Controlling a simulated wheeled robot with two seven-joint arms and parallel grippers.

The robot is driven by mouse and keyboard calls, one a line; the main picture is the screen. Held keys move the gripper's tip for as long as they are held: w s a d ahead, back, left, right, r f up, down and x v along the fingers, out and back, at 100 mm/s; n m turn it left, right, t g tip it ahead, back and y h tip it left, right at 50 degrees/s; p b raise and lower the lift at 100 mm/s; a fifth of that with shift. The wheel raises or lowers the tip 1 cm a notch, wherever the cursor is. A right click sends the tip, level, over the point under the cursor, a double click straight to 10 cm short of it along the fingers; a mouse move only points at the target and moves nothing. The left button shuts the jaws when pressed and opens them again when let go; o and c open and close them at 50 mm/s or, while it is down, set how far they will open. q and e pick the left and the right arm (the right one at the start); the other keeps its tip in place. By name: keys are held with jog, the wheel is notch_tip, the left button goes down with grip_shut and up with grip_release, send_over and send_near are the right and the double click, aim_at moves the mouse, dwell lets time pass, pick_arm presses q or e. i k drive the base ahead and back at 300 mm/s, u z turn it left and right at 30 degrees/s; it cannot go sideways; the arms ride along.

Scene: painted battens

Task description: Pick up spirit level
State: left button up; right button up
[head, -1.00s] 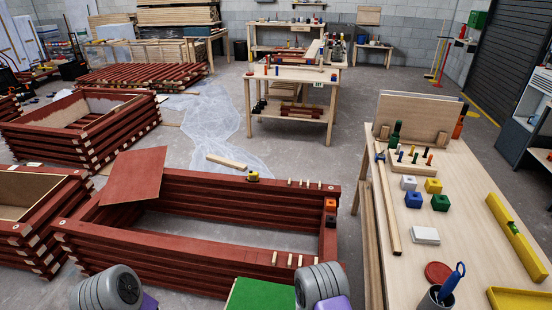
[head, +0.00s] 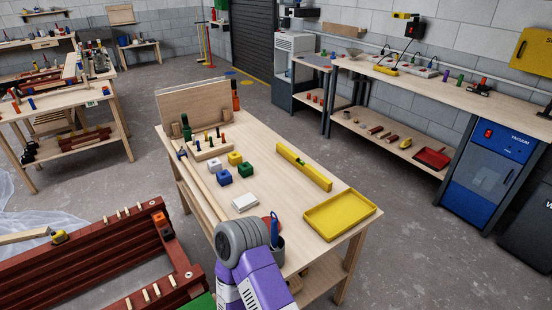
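The spirit level (head: 304,167) is a long yellow bar with a small green vial. It lies on the wooden workbench (head: 330,191), right of the coloured blocks and behind the yellow tray. No gripper touches it. My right arm, purple with a grey joint, rises at the bottom middle in front of the bench; its gripper does not show. My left gripper is out of view.
A yellow tray (head: 317,233) is at the bench's near right corner. Blue, white, yellow and green blocks (head: 245,170), a white box (head: 245,203) and a dark cup (head: 278,250) share the bench. Red battens (head: 100,257) stand left. Floor is clear to the right.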

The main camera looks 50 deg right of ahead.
aim_at(320, 179)
jog(key=z, duration=3.3)
jog(key=i, duration=4.55)
jog(key=u, duration=2.65)
